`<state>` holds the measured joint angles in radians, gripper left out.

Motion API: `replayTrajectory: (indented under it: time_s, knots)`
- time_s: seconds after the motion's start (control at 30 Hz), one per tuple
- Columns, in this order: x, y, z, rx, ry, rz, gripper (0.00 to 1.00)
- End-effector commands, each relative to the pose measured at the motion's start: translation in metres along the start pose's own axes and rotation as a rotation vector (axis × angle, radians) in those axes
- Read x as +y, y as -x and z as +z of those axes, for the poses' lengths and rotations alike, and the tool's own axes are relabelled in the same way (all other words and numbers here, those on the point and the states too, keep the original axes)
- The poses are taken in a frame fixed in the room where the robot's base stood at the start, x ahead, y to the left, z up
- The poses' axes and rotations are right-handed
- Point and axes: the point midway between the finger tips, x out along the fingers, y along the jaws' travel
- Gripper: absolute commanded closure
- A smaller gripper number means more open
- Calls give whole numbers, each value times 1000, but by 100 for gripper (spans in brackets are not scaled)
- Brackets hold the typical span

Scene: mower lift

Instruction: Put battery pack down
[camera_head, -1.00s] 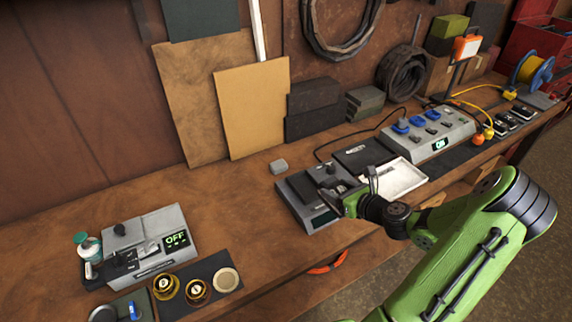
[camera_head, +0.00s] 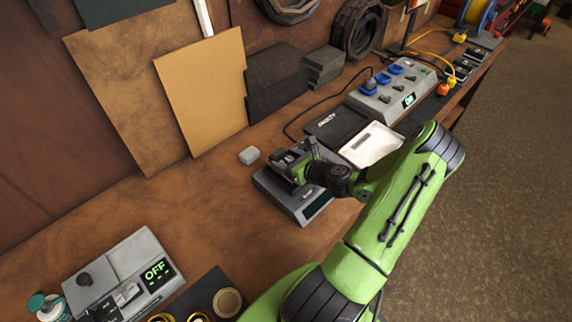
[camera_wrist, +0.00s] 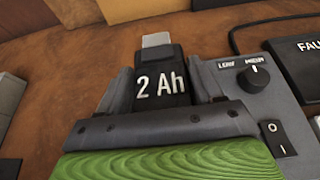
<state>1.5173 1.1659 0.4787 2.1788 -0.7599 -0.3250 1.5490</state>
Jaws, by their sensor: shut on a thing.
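The battery pack (camera_wrist: 160,88) is a black block marked "2 Ah" in the wrist view. It sits between the two dark fingers of my gripper (camera_wrist: 162,85), which is shut on it. In the head view my gripper (camera_head: 292,162) is over a grey bench device (camera_head: 307,209) with a dark display on its front. The wrist view shows this device's knob (camera_wrist: 256,77) and rocker switch (camera_wrist: 277,138) to the right of the pack. The pack's underside is hidden, so I cannot tell whether it touches the device.
A small grey block (camera_head: 249,156) lies on the bench behind the device. A black pad (camera_head: 336,126) and a white tray (camera_head: 371,144) lie to the right. A charger (camera_head: 392,94) reads ON beyond them. A grey unit (camera_head: 118,279) reads OFF at lower left. Bare bench lies between.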

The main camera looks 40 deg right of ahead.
Motion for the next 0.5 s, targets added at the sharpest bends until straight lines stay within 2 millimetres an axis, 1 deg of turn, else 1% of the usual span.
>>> replayTrajectory:
  time_s: [0.03, 0.1, 0.3, 0.5]
  knots:
    - [0, -4, -7, -4, -2, -1, 84]
    - [0, -5, -11, -4, 0, -1, 84]
    - [0, -5, -10, -4, 2, -1, 84]
    - [0, -7, -16, -3, 1, -1, 84]
